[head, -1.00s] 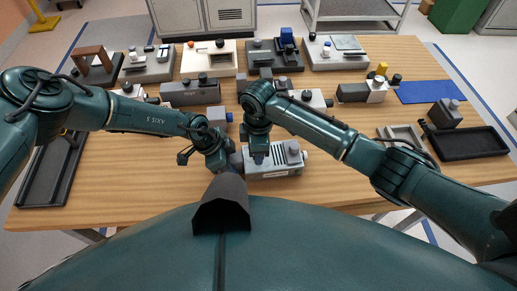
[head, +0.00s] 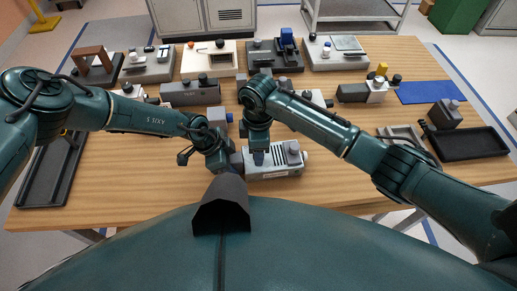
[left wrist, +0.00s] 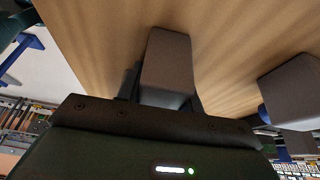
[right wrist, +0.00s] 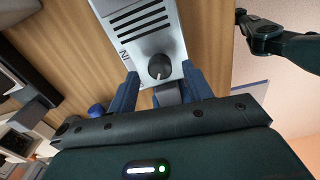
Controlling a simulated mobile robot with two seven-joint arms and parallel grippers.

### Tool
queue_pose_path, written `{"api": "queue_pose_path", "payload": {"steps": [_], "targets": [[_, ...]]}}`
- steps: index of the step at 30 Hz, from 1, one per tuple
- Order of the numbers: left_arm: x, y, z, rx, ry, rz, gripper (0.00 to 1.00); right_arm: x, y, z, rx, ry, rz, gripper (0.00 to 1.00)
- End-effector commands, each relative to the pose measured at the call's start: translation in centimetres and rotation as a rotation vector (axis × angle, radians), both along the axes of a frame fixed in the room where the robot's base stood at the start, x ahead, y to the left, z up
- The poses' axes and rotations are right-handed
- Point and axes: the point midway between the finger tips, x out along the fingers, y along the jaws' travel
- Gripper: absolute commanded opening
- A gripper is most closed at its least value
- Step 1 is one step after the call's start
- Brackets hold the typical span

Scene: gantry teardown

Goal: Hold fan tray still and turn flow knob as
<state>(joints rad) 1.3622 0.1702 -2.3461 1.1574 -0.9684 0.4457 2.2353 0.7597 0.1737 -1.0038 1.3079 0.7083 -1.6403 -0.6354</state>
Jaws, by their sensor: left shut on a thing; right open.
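A grey vented unit (head: 278,172), which looks like the fan tray, lies at the near middle of the table. It also shows in the right wrist view (right wrist: 139,34), where a black round knob (right wrist: 160,67) stands near its end. My right gripper (right wrist: 162,92) is open, with blue fingers either side of the unit's end, close to the knob; contact is unclear. In the head view it points down over the unit (head: 258,157). My left gripper (left wrist: 163,92) is shut on a grey block (left wrist: 167,65); I cannot tell whether this is part of the unit. Its fingertips are hidden in the head view.
Several grey and white devices stand in rows behind, including one with a yellow knob (head: 381,69). A blue mat (head: 424,92) and black tray (head: 470,144) lie right; another black tray (head: 52,172) lies left. Bare wood (head: 345,180) shows right of the unit.

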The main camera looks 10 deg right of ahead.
Motion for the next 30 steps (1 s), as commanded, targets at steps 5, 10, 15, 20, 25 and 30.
{"api": "queue_pose_path", "payload": {"steps": [5, 10, 15, 20, 25, 30], "targets": [[0.0, 0.0, 0.0, 0.001, 0.001, 0.0, 0.07, 0.1, 0.0, 3.9, 0.002, -0.006, 0.001, 0.5], [0.0, 0.0, 0.0, 0.001, 0.001, 0.0, 0.07, 0.1, 0.0, 7.4, 0.002, -0.005, 0.0, 0.5], [0.0, 0.0, 0.0, 0.001, 0.001, 0.0, 0.07, 0.1, 0.0, 9.7, 0.001, -0.004, 0.0, 0.5], [0.0, 0.0, 0.0, 0.001, 0.001, 0.0, 0.07, 0.0, 0.0, 10.5, 0.001, -0.001, 0.0, 0.5], [0.0, 0.0, 0.0, 0.001, 0.001, 0.0, 0.07, 0.0, 0.0, 10.5, 0.0, -0.001, 0.0, 0.5], [0.0, 0.0, 0.0, 0.001, 0.001, 0.0, 0.07, 0.0, 0.0, 10.5, 0.0, -0.001, 0.0, 0.5]]}}
